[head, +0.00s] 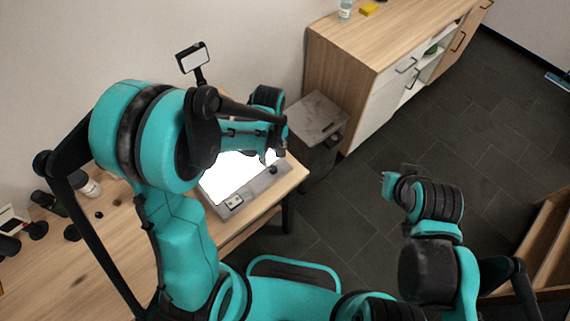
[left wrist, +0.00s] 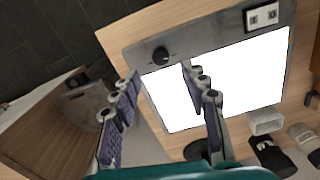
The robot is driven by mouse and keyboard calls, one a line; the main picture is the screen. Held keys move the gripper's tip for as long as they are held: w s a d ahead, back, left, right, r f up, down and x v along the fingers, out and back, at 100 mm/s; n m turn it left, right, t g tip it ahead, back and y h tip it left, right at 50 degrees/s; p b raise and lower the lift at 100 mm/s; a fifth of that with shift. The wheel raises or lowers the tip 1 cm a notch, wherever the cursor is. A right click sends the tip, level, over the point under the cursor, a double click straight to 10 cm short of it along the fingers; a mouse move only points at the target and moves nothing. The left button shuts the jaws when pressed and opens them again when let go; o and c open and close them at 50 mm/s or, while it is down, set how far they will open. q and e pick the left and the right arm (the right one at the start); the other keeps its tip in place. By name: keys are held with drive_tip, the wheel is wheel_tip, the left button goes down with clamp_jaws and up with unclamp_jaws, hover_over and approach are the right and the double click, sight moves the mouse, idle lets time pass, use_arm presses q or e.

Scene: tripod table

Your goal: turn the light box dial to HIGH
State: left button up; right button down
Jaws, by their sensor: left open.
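The light box has a glowing white panel (head: 232,172) in a grey frame and lies on the wooden table. In the left wrist view its lit panel (left wrist: 225,80) fills the middle right. The black round dial (left wrist: 160,55) is on the grey frame strip, near one end. Its setting marks are too small to read. My left gripper (left wrist: 160,76) is open and empty, its two fingers apart, with the dial showing just beyond and between the fingertips. In the head view my left gripper (head: 272,153) hangs over the box's far right part. My right gripper (head: 396,182) is away over the floor; its jaws are unclear.
A pale switch plate (left wrist: 262,17) sits at the other end of the frame strip. A grey bin (head: 316,122) stands beyond the table, beside a wooden cabinet (head: 350,70). A small black-framed screen (head: 194,58) stands behind my left arm. Bottles and small items lie at the table's left.

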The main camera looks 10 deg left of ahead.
sight(273, 168)
use_arm(q)
wheel_tip(273, 168, down, 7)
drive_tip(key=shift+f+b, duration=0.15)
drive_tip(key=shift+b, duration=1.05)
clamp_jaws()
